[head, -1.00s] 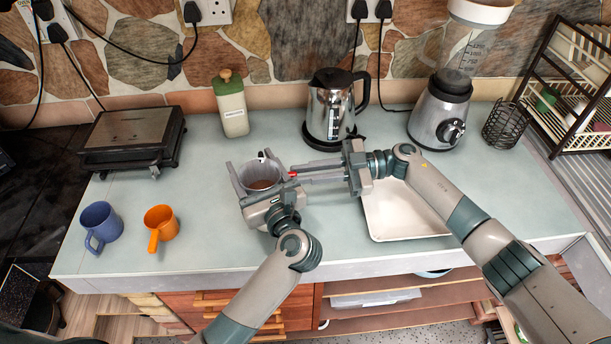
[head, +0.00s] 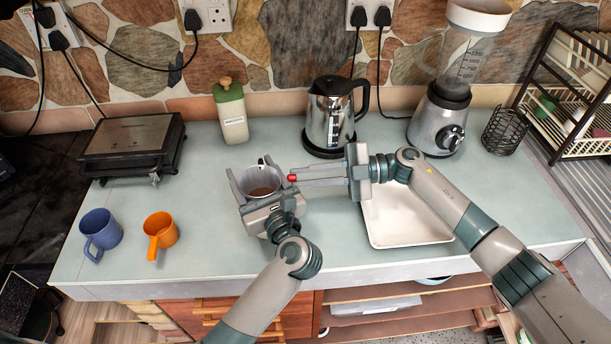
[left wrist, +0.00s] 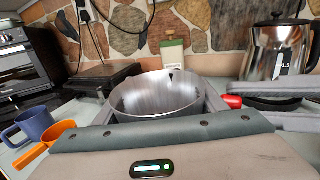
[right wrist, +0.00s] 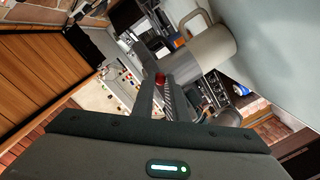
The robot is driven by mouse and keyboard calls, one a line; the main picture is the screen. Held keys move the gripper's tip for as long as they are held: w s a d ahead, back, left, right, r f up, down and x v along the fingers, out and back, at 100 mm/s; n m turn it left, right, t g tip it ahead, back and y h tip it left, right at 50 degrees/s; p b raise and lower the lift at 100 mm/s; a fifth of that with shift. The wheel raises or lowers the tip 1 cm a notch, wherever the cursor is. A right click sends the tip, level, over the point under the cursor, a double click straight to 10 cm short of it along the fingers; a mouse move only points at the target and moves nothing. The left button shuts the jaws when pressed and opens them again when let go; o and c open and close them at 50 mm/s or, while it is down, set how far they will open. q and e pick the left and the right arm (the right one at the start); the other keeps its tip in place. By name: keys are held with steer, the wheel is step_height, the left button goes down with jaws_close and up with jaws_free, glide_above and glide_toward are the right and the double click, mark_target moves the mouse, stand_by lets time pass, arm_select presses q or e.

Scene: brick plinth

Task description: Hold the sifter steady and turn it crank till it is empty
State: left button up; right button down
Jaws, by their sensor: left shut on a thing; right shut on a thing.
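The metal sifter (head: 268,174) stands over the counter with brown powder inside. My left gripper (head: 259,185) is shut around its body, one finger on each side. The left wrist view shows the sifter's shiny inner wall (left wrist: 155,97); the powder is hidden there. The red crank knob (head: 292,178) is on the sifter's right side and also shows in the left wrist view (left wrist: 232,101). My right gripper (head: 297,177) reaches in from the right and is shut on the knob, which shows between its fingers in the right wrist view (right wrist: 160,79). What lies beneath the sifter is hidden.
A white tray (head: 405,225) lies below the right arm. A green-lidded bottle (head: 232,115), kettle (head: 330,112) and blender (head: 440,115) stand behind. The counter between mugs and sifter is clear.

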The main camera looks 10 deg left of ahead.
steer(key=shift+r, duration=0.15)
steer(key=c, duration=2)
jaws_free()
steer(key=v, duration=1.2)
steer(key=shift+s, duration=0.1)
